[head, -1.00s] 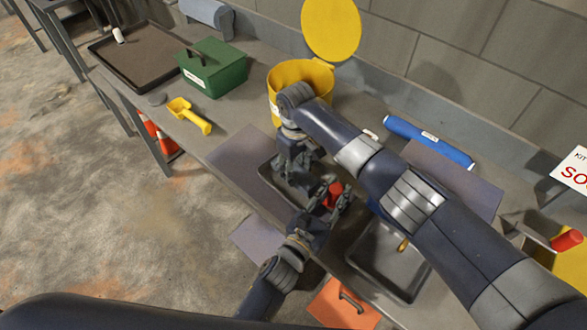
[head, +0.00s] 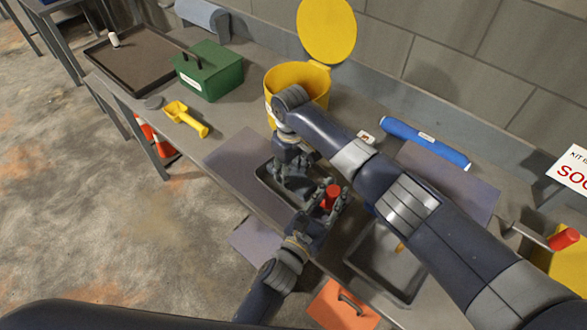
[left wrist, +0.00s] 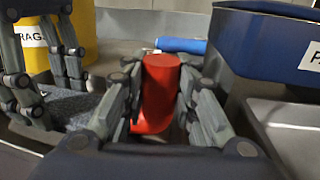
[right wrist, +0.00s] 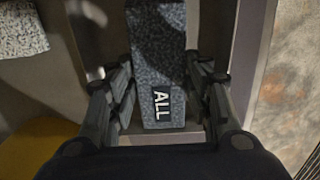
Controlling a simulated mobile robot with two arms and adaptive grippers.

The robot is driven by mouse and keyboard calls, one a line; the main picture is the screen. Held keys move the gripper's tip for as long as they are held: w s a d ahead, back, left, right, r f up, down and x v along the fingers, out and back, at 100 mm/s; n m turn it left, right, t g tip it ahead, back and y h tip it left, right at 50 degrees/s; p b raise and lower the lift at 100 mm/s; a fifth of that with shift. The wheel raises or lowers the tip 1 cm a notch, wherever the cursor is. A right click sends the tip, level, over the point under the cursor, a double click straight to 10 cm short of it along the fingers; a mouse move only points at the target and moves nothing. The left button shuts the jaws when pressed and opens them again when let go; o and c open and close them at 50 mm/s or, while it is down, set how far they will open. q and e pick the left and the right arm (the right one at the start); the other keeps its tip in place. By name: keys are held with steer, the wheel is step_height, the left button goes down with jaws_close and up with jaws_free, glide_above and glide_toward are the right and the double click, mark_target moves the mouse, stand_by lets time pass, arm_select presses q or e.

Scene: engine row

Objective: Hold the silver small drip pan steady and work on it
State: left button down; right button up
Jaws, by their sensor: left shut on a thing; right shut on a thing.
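A small grey drip pan (head: 270,188) lies on the bench under my grippers, partly hidden by them. My right gripper (head: 292,176) reaches down into it. In the right wrist view the right gripper (right wrist: 160,80) is closed around a grey speckled block (right wrist: 158,60) whose label reads "ALL". My left gripper (head: 328,204) is shut on a red cylinder (head: 332,196), over the pan's right end. In the left wrist view the red cylinder (left wrist: 157,95) stands between its fingers. Whether the cylinder touches the pan cannot be told.
A larger grey pan (head: 385,262) lies to the right, partly under my right arm. A yellow bin (head: 300,80) with open lid stands behind. A green box (head: 212,70), yellow scoop (head: 186,118) and blue roll (head: 425,144) lie around.

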steer(key=shift+s+a, duration=0.4)
steer(key=shift+w+d, duration=0.1)
steer(key=shift+w+d+f, duration=0.1)
steer(key=shift+w+d, duration=0.3)
steer(key=shift+w, duration=0.05)
steer(key=shift+r, duration=3.55)
